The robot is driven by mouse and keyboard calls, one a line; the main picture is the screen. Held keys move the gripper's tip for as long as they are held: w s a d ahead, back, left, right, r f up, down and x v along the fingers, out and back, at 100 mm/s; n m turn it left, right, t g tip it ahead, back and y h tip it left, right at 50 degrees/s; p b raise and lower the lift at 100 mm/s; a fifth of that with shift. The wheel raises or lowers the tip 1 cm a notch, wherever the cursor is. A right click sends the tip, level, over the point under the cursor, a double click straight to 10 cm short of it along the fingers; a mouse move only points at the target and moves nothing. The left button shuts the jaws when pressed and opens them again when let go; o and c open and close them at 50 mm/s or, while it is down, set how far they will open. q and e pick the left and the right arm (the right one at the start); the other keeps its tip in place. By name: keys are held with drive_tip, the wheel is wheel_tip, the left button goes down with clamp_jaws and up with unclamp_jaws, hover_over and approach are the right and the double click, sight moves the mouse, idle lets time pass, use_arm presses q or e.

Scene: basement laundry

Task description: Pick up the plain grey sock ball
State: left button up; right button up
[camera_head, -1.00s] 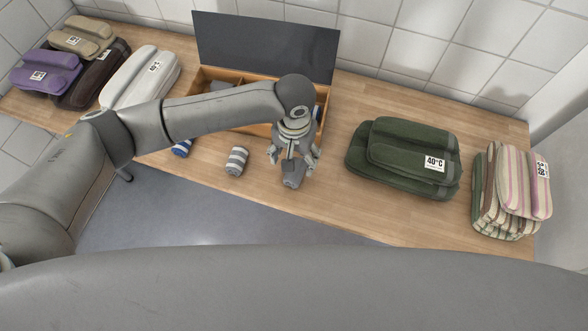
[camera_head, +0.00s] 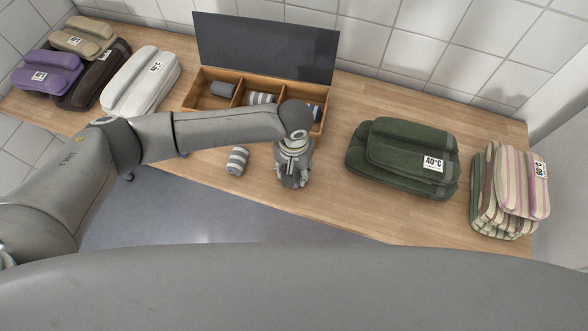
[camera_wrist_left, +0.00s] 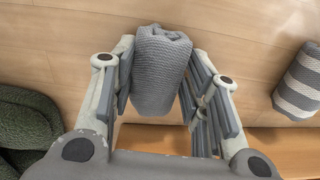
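The plain grey sock ball (camera_wrist_left: 160,75) is between the two fingers of my left gripper (camera_wrist_left: 160,85) in the left wrist view. The finger pads lie against both its sides, and the gripper looks shut on it. In the head view my left gripper (camera_head: 293,180) points down over the counter in front of the wooden box, and its fingers mostly hide the sock ball. I cannot tell whether the sock ball is clear of the counter. My right gripper is not in view.
A grey-and-white striped sock ball (camera_head: 237,161) lies left of the gripper. The open wooden box (camera_head: 236,103) holds grey, striped and blue sock balls in separate compartments. Green folded towels (camera_head: 400,165) and striped ones (camera_head: 515,185) are to the right, white ones (camera_head: 140,80) to the left.

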use_arm(q)
drive_tip(key=c, duration=0.4)
drive_tip(key=shift+o, duration=0.2)
drive_tip(key=shift+r, duration=0.65)
drive_tip(key=s+a+r, duration=0.4)
drive_tip(key=s+r, duration=0.8)
drive_tip(key=s, duration=0.2)
drive_tip(key=w+a+r+n, duration=0.2)
drive_tip(key=w+a+r, duration=0.2)
drive_tip(key=a, duration=0.3)
drive_tip(key=w+a+r+n, duration=0.2)
drive_tip(key=w+a+r, duration=0.3)
drive_tip(key=w+a, duration=0.1)
drive_tip(key=shift+a+r, duration=0.15)
drive_tip(key=shift+a, duration=0.7)
